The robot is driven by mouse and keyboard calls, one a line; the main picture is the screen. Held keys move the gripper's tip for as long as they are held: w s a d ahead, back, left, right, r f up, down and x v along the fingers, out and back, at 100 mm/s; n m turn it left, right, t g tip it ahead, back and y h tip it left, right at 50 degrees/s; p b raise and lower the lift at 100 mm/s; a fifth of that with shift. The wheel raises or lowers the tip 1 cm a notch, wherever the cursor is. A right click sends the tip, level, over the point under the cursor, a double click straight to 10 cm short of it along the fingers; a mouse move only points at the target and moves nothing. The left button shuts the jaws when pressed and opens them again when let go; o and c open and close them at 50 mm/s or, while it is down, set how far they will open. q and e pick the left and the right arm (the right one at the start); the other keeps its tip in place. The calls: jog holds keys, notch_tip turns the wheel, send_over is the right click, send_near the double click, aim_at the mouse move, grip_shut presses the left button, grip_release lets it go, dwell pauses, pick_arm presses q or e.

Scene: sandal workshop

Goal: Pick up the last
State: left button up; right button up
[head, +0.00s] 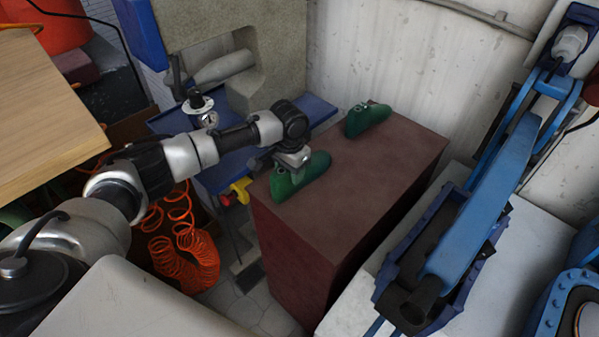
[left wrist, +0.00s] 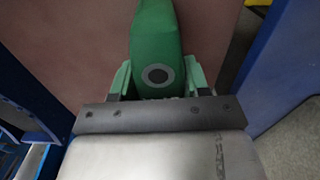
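A green shoe last (head: 313,167) lies on the near left part of the dark red cabinet top (head: 375,178). A second green last (head: 367,119) lies farther back on the same top. My left gripper (head: 290,172) is at the heel end of the nearer last. In the left wrist view, that last (left wrist: 156,30) reaches between the two light green fingers of my left gripper (left wrist: 158,72), with a dark round mark on its end. One finger is on each side, very close to it; I cannot tell whether they press on it. My right gripper is not in view.
A blue machine arm over a blue tray (head: 385,290) stands on a white surface to the right. A wall is behind the cabinet. A blue bench (head: 222,178), an orange coiled hose (head: 185,250) and a wooden board (head: 45,110) are to the left.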

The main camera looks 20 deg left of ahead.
pick_arm(q)
jog(key=c, duration=0.3)
jog(key=shift+c, duration=0.2)
jog(key=shift+r, duration=0.15)
